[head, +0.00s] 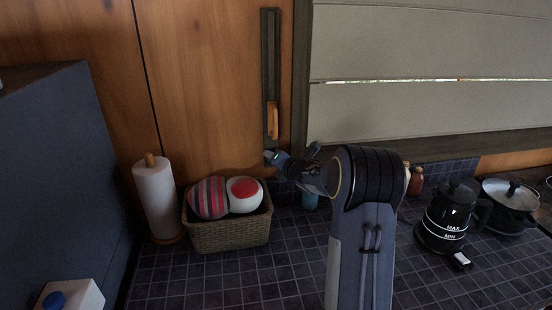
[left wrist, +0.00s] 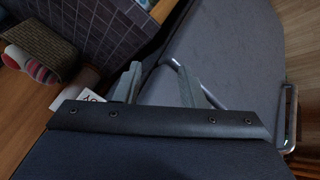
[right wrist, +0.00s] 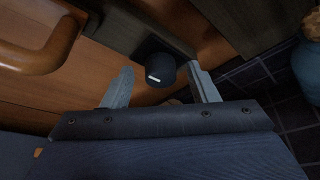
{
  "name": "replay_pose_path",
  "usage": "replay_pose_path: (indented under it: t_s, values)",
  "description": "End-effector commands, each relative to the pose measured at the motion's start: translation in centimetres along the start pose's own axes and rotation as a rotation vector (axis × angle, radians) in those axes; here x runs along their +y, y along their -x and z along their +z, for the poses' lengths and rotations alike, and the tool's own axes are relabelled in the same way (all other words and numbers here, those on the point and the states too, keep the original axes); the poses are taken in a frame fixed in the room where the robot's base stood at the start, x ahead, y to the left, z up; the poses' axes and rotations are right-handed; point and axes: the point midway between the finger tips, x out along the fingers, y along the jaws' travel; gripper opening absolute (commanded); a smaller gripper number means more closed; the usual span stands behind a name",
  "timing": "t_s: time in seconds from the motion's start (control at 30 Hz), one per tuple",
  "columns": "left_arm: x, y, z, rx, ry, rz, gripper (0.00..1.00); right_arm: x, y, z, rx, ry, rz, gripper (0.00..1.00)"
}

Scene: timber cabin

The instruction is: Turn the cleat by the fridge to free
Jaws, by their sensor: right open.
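In the right wrist view a black round knob (right wrist: 160,70) with a white mark stands out from a dark plate; I take it to be the cleat. My right gripper (right wrist: 162,85) is open, with one finger on each side of the knob; I cannot tell whether they touch it. In the head view my right gripper (head: 291,154) is at the lower end of the dark upright strip (head: 270,60), and the knob is hard to make out there. My left gripper (left wrist: 160,80) is open and empty, and is out of the head view.
An orange wooden handle (head: 272,120) is on the strip just above my right gripper. A basket (head: 228,236) with two balls, a paper towel roll (head: 156,200), a black kettle (head: 448,215) and a pot (head: 510,205) stand on the tiled counter (head: 230,285). A dark blue cabinet-like block (head: 60,150) is at left.

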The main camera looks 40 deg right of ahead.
Motion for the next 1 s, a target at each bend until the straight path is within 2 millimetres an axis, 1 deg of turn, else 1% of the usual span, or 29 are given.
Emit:
replay_pose_path:
  t_s: [0.1,0.3,0.37,0.6,0.67,0.87,1.0]
  values:
    - [0.06,0.14,-0.07,0.000,0.000,0.000,0.36,0.00,-0.45,0.00,0.000,-0.001,0.000,0.53]
    - [0.05,0.10,-0.06,0.000,0.000,0.000,0.36,-0.02,-0.46,-0.02,0.000,-0.001,0.000,0.53]
    - [0.05,0.10,-0.06,0.000,0.000,0.000,0.36,-0.02,-0.45,-0.03,0.000,-0.001,0.000,0.47]
    - [0.05,0.10,-0.06,0.000,0.000,0.000,0.36,-0.02,-0.43,-0.02,0.000,-0.001,0.000,0.15]
    - [0.05,0.10,-0.06,0.000,0.000,0.000,0.36,-0.01,-0.43,-0.02,0.000,-0.001,0.000,0.09]
    - [-0.02,-0.05,0.02,0.000,0.000,0.000,0.36,-0.09,-0.44,-0.07,0.000,-0.013,0.005,0.09]
    - [-0.21,-0.45,0.22,0.000,0.000,0.000,0.36,-0.26,-0.46,-0.14,0.000,-0.051,0.020,0.09]
